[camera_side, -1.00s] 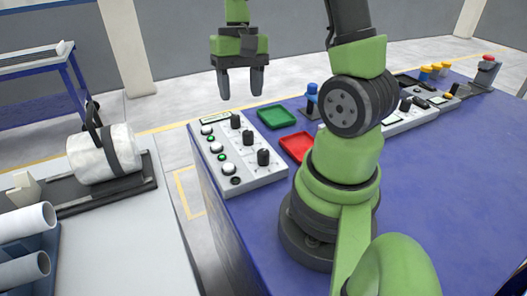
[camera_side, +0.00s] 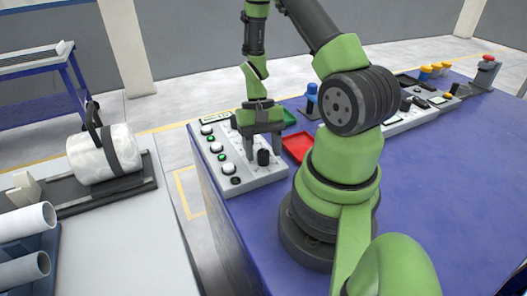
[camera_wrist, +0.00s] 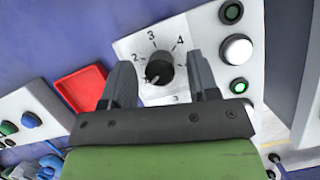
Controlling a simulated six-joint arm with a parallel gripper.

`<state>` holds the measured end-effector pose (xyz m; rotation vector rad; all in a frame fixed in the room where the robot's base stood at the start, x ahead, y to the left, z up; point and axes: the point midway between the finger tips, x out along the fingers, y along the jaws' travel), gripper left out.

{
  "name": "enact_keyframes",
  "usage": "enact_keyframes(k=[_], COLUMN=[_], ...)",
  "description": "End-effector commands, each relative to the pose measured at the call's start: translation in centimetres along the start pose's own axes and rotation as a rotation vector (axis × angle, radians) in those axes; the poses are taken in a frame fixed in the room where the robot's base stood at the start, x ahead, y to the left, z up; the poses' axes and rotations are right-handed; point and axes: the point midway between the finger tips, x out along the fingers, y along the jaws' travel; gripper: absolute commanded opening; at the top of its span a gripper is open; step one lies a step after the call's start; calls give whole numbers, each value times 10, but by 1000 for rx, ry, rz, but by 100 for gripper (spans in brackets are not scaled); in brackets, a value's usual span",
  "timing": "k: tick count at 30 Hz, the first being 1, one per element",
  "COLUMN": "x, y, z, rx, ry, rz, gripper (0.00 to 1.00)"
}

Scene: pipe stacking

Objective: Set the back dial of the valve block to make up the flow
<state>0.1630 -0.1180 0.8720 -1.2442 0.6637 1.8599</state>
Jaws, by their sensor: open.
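The grey valve block (camera_side: 220,172) stands on the blue table with a row of black dials, white buttons and green lamps. My gripper (camera_side: 263,158) is low over it, pointing down, fingers apart. The dial nearest the side camera (camera_side: 263,157) shows between the fingers; the other dials are largely hidden behind my gripper. In the wrist view a black dial (camera_wrist: 159,68) sits between the open fingertips of my gripper (camera_wrist: 162,80), with a visible gap on the left. Its scale shows 2, 3 and 4; its pale pointer mark is toward the lower left. Contact cannot be told.
A red tray (camera_side: 296,147) lies right of the block, also in the wrist view (camera_wrist: 82,88). A green tray is partly hidden behind my gripper. More control panels (camera_side: 405,118) stand farther right. A white roll (camera_side: 88,155) lies on the left bench.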

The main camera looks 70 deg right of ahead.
Motion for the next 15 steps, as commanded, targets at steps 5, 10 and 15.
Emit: enact_keyframes(k=[5, 10, 15], x=[9, 9, 9], y=[0, 0, 0], z=[0, 0, 0], rx=[0, 0, 0], ry=[-1, 0, 1], rz=[1, 1, 1], gripper=[55, 55, 27])
